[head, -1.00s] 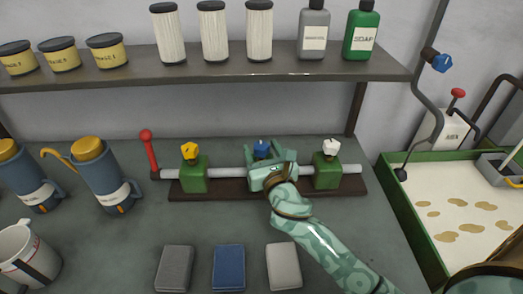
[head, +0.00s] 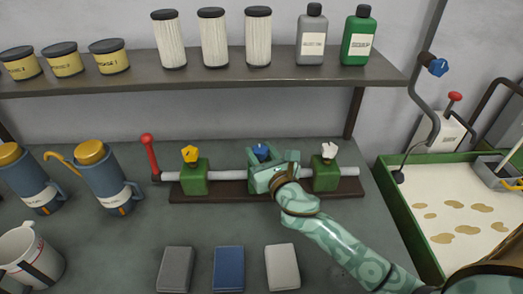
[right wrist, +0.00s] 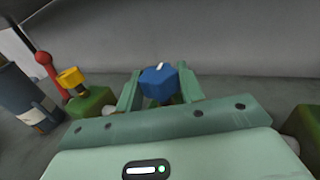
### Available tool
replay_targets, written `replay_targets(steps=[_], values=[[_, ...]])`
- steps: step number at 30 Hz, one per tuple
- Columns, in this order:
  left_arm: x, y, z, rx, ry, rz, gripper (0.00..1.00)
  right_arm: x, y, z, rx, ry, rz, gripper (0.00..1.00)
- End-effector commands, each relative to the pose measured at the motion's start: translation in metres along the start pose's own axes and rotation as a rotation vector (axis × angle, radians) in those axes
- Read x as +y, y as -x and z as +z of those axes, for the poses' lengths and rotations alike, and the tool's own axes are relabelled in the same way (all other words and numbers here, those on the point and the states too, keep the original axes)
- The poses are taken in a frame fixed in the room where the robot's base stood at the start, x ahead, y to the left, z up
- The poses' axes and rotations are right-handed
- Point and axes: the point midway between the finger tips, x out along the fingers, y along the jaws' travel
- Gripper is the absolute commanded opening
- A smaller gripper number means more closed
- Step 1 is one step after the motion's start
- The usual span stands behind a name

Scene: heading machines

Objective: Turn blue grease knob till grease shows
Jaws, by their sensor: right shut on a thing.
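The blue grease knob (head: 261,151) sits in the middle of a pipe with green blocks, between a yellow knob (head: 190,154) and a white knob (head: 329,151). In the right wrist view the blue knob (right wrist: 159,83) stands between the two fingers, its white mark on top. My right gripper (head: 261,156) is shut on the blue knob, coming from the front; it also shows in the right wrist view (right wrist: 159,90). The block under the blue knob is mostly hidden by the gripper. No grease is visible around the knob. My left gripper is not in view.
A red-topped lever (head: 148,153) stands at the pipe's left end. Blue jugs (head: 107,180) stand on the left. Grey, blue (head: 229,268) and white blocks lie in front. A shelf (head: 210,81) with jars and bottles hangs above. A green-edged tray (head: 411,228) is at right.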

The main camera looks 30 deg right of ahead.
Motion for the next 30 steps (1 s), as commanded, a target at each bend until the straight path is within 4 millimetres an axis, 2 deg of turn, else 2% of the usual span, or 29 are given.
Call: replay_targets(steps=[3,8,18,30], values=[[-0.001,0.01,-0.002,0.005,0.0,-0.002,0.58,-0.002,0.0,0.003,0.002,0.008,0.087,0.15],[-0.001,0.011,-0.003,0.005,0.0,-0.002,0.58,-0.003,-0.001,0.0,0.001,0.009,0.227,0.15],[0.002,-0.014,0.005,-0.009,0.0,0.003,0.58,-0.004,-0.001,-0.006,0.004,0.003,0.505,0.15],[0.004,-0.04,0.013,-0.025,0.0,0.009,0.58,-0.004,-0.002,-0.003,0.003,0.001,0.684,0.15]])
